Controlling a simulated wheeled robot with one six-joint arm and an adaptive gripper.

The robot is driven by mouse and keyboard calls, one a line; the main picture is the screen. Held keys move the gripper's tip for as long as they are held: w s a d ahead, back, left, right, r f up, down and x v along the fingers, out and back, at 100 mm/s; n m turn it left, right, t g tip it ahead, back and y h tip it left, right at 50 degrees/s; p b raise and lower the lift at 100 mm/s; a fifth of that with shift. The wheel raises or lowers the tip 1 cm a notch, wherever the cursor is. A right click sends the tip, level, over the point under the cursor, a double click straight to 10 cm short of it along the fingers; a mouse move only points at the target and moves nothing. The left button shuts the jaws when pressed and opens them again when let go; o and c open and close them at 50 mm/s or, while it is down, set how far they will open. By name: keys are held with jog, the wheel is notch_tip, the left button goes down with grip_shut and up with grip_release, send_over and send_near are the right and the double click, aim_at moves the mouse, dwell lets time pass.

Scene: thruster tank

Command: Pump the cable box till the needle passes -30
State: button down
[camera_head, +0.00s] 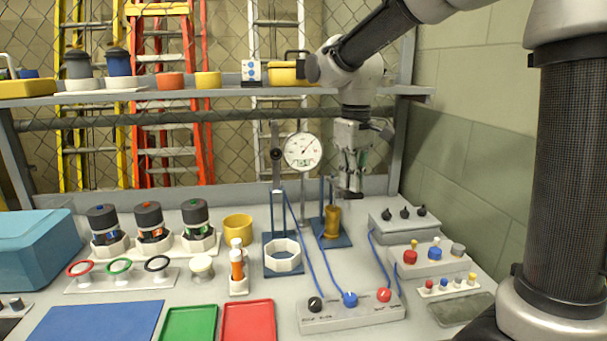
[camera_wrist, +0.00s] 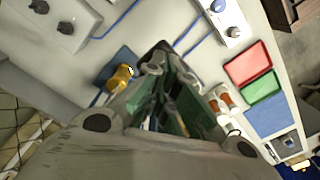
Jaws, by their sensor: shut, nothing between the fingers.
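A brass hand pump (camera_head: 331,222) stands upright on a blue base, and also shows in the wrist view (camera_wrist: 121,77). A grey box with several black fittings (camera_head: 400,222), likely the cable box, is right of it. A grey valve panel (camera_head: 335,320) with black, blue and red knobs has blue hoses running from it. My gripper (camera_head: 352,192) is shut and empty, pointing down, above and just right of the pump; contact with its handle cannot be told.
A yellow cup (camera_head: 237,229), white hexagonal holder (camera_head: 283,256), and orange-white bottle (camera_head: 237,268) stand left of the pump. Red (camera_head: 249,322) and green (camera_head: 189,324) trays lie at the front. A block with red, blue and grey knobs (camera_head: 430,257) is right. A shelf (camera_head: 220,95) spans behind.

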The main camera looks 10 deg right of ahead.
notch_tip(320, 180, down, 10)
notch_tip(320, 180, up, 13)
jog(key=shift+f, duration=0.1)
dwell(0.9)
dwell(0.3)
dwell(2.3)
jog(key=shift+f, duration=0.15)
dwell(0.3)
dwell(2.3)
